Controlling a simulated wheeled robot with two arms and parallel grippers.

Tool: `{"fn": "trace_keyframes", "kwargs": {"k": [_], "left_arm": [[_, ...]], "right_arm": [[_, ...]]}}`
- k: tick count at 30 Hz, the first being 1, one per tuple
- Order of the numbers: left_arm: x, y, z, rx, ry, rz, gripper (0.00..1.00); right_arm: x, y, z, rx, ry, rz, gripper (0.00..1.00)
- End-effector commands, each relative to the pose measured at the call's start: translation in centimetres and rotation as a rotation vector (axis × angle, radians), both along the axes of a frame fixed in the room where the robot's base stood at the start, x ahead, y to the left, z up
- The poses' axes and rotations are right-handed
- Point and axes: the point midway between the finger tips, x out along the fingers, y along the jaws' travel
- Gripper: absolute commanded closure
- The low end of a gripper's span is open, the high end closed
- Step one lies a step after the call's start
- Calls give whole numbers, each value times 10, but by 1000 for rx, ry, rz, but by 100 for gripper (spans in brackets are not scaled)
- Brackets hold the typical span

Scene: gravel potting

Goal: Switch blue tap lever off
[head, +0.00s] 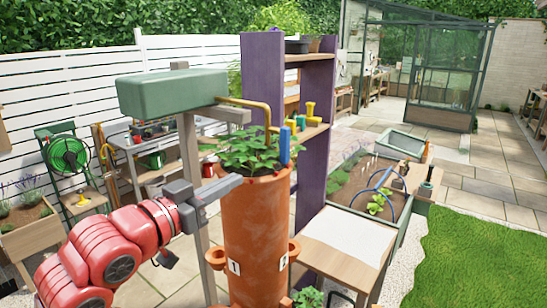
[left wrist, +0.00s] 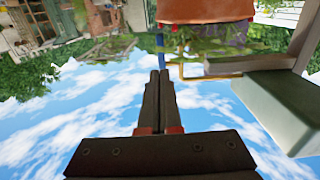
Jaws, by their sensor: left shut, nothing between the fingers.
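The blue tap lever (head: 285,146) stands upright at the right side of the top of the terracotta planter (head: 256,235), by the leafy plants (head: 250,150). A brass pipe (head: 249,103) runs from the green tank (head: 172,92) down to the planter. My left gripper (head: 238,183) is shut and empty, in front of the planter's upper wall, left of and below the lever in the head view. In the left wrist view, the lever (left wrist: 160,42) shows just beyond the shut fingertips (left wrist: 159,76); I cannot tell whether they touch. My right gripper is not in view.
A raised bed (head: 345,190) and lawn lie further right.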

Motion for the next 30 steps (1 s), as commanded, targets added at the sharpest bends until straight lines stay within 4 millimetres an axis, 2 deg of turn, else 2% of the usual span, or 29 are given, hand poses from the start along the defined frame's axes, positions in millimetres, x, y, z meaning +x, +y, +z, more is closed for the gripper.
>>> {"fn": "trace_keyframes", "kwargs": {"k": [10,14,24,30], "left_arm": [[25,-21,11,-9,-1,-8,100],[37,-30,8,-6,5,-7,100],[88,-65,5,2,4,-1,100],[106,-78,3,0,2,-2,100]], "right_arm": [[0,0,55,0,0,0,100],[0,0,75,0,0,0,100],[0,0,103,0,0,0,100],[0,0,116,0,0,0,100]]}}
